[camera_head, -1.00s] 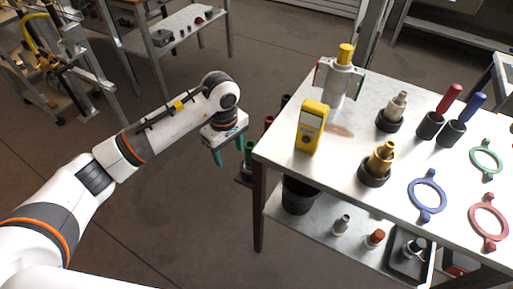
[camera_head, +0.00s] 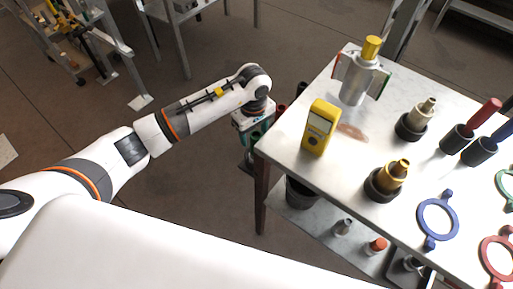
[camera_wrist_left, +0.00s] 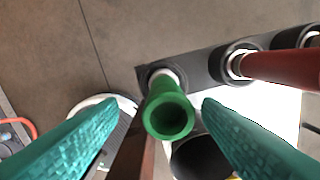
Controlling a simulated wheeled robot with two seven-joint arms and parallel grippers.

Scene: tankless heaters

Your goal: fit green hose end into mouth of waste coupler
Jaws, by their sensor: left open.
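The green hose end (camera_wrist_left: 168,117) shows in the left wrist view as a green tube with its open round mouth facing the camera. It stands in a dark holder (camera_wrist_left: 203,68). My left gripper (camera_wrist_left: 160,104) is open, with one teal finger on each side of the hose end and gaps visible on both sides. In the head view my left gripper (camera_head: 252,132) hangs beside the table's left corner and mostly hides the hose. I cannot tell which thing is the waste coupler. My right gripper is not in view.
A red hose (camera_wrist_left: 280,66) stands in the same holder, to the right. The table (camera_head: 300,165) carries a yellow meter (camera_head: 320,127), a silver canister (camera_head: 357,82), brass fittings (camera_head: 393,175) and a blue ring wrench (camera_head: 436,220). A black bucket (camera_head: 301,192) is below.

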